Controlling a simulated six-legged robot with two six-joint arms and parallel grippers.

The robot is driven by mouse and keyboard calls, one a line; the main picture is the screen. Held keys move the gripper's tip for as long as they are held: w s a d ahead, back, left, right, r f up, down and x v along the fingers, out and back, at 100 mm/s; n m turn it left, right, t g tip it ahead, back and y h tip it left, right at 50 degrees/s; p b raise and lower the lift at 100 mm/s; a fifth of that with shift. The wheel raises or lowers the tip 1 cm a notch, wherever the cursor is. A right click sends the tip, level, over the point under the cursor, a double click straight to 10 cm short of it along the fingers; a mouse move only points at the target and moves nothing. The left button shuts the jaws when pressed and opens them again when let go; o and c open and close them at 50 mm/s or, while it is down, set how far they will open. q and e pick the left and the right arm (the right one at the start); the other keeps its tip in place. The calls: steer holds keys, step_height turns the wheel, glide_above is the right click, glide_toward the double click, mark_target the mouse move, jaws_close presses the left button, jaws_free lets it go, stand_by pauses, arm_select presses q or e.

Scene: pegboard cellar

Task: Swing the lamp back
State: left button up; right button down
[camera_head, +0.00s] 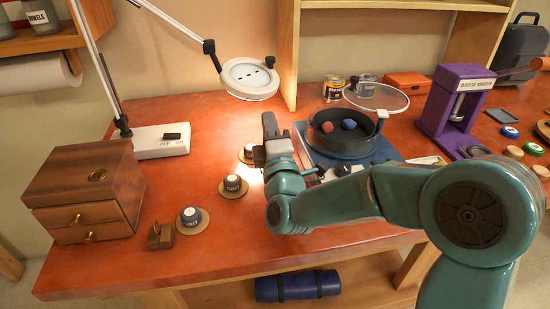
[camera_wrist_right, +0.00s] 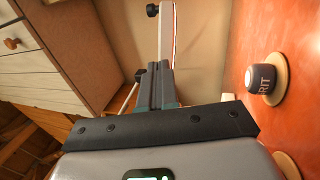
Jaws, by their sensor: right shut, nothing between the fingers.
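The lamp has a round white head (camera_head: 250,78), lower face toward me, over the back middle of the table. Its thin white arm (camera_head: 168,20) runs up to the left, out of the picture. Its white base (camera_head: 160,141), with a black OFF/ON switch, stands at the table's back left. My right gripper (camera_head: 268,122) is below and in front of the lamp head, apart from it in the picture. In the right wrist view its two fingers (camera_wrist_right: 161,68) are together and empty. My left gripper is not in view.
A brown drawer box (camera_head: 85,185) stands front left. Several dark knobs on round coasters (camera_head: 190,220) lie between it and my right arm. A blue device with a round pan (camera_head: 345,135) stands behind that arm; a purple frame (camera_head: 463,108) is farther right. A shelf post rises behind the lamp head.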

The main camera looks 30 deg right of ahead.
steer(key=s+a+b, duration=0.3)
steer(key=s+b, duration=0.1)
steer(key=s, duration=0.9)
steer(key=shift+a+f, duration=0.2)
steer(key=shift+a, duration=0.15)
